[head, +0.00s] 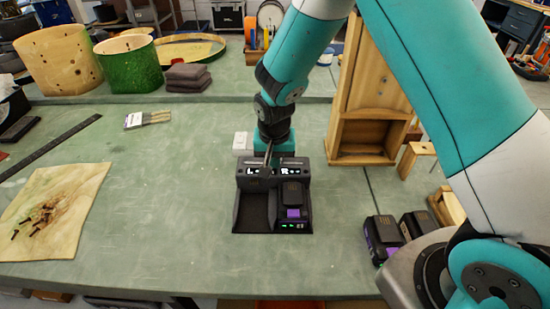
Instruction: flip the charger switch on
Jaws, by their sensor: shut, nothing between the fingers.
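The black charger (254,210) sits on the green bench in the middle of the head view. Its back panel carries the lit marks L and R. A battery with a purple stripe (294,198) is in the right bay, with green lights at its front. The left bay is empty. My gripper (269,158) points down at the top of the charger, between the L and R marks, with its fingers shut and empty. The gripper covers that spot, so the switch cannot be made out, nor whether the fingers touch it.
Two more batteries (382,236) stand right of the charger. A wooden cabinet (370,110) stands at the back right. A cloth with screws (45,215) lies at the left. The bench between cloth and charger is clear.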

